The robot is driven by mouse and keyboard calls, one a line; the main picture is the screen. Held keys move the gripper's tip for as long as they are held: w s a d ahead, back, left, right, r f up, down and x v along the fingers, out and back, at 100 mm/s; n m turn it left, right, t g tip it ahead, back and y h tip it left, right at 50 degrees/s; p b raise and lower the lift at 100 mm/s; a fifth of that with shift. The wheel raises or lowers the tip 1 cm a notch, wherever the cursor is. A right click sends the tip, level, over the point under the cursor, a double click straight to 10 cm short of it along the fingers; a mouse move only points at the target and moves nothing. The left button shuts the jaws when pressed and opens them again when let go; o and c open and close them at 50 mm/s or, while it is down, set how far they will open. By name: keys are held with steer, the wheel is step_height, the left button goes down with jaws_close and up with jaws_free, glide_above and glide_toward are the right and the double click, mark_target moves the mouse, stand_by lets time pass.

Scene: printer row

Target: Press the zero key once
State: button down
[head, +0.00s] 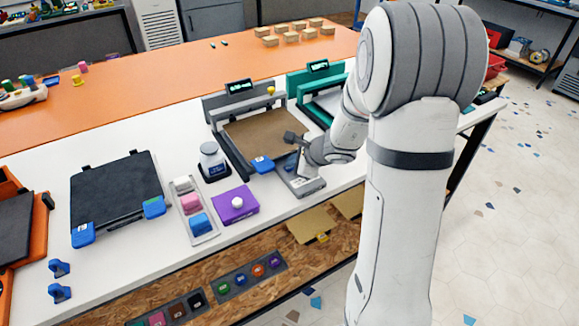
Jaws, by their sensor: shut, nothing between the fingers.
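My gripper (303,167) is shut and empty. It points down over a flat grey device (307,188) at the front edge of the white table, right of the middle. From this angle I cannot tell whether the fingertips touch the device or hang just above it. My wrist and gripper cover much of the device's top. No zero key can be made out; any key there is hidden or too small to read. A small black unit with a display (215,171) stands further left, with a white-topped jar (209,150) on it.
A brown-bedded printer (262,130) with a blue clip stands just behind my gripper, and a green-framed printer (318,72) behind right. A purple box with a white knob (235,205) and a tray of coloured blocks (205,238) lie left. A black plate (115,195) lies further left.

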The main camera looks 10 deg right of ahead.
steer(key=shift+r+p, duration=0.4)
steer(key=shift+r, duration=0.35)
steer(key=shift+r, duration=0.1)
step_height(320, 180, up, 5)
steer(key=p, duration=0.3)
steer(key=shift+p, duration=0.4)
steer(key=s+a+r+n+g, duration=0.2)
steer(key=s+a+r+n, duration=0.15)
steer(key=s+n, duration=0.25)
steer(key=s+a+r+n+g, duration=0.1)
steer(key=s+a+r+n, duration=0.3)
steer(key=s, duration=0.3)
steer(key=s+d+r+n+g+h, duration=0.1)
steer(key=s+d+n+h, duration=0.1)
steer(key=s+n, duration=0.3)
steer(key=s+d+r+n+g+h+p, duration=0.1)
steer(key=s+d+n, duration=0.3)
steer(key=s, duration=0.5)
steer(key=shift+s+d+r+n+h, duration=0.25)
steer(key=shift+d+n+h, duration=0.1)
steer(key=shift+n+h, duration=0.55)
